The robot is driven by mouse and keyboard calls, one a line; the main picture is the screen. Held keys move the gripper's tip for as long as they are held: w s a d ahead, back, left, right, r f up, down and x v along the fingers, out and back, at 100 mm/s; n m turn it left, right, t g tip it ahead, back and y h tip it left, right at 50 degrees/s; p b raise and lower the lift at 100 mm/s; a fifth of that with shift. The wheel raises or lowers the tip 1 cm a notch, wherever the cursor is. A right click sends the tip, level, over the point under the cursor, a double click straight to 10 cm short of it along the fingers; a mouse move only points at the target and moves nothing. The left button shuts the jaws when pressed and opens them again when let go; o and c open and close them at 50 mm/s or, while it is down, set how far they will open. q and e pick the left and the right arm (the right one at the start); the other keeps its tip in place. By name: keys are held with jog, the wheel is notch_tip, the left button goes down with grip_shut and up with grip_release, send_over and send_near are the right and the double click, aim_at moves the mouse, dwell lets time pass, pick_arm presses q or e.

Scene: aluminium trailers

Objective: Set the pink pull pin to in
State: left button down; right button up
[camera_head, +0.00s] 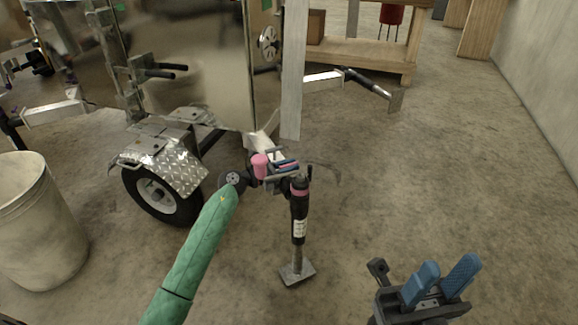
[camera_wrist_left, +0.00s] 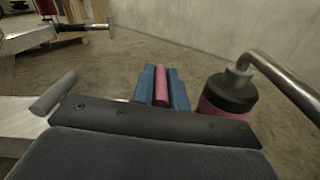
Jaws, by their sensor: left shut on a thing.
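The pink pull pin (camera_wrist_left: 162,86) shows as a pink bar between the two blue fingers of my left gripper (camera_wrist_left: 163,88) in the left wrist view. The fingers are shut on it, one on each side. In the head view my left gripper (camera_head: 286,166) is at the top of the trailer's jack, and its fingers largely hide the pin. How far the pin sits in or out cannot be told. My right gripper (camera_head: 441,283) is at the lower right, its blue fingers apart and empty, far from the trailer.
The black jack (camera_head: 299,225) with a pink band stands upright on its foot plate (camera_head: 297,273). Its crank handle (camera_wrist_left: 285,80) is close right of my left fingers. A trailer wheel (camera_head: 160,195) and a bin (camera_head: 35,220) are at left. Floor at right is clear.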

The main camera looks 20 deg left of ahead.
pick_arm(q)
notch_tip(320, 180, down, 3)
jog(key=shift+r+b, duration=0.1)
jog(key=shift+b, duration=0.6)
jog(key=shift+f, duration=0.35)
jog(key=c, duration=1.4)
grip_release()
jog(key=shift+s+a, duration=0.1)
jog(key=v, duration=0.7)
jog(key=shift+s+a+p, duration=0.2)
jog(key=shift+p, duration=0.15)
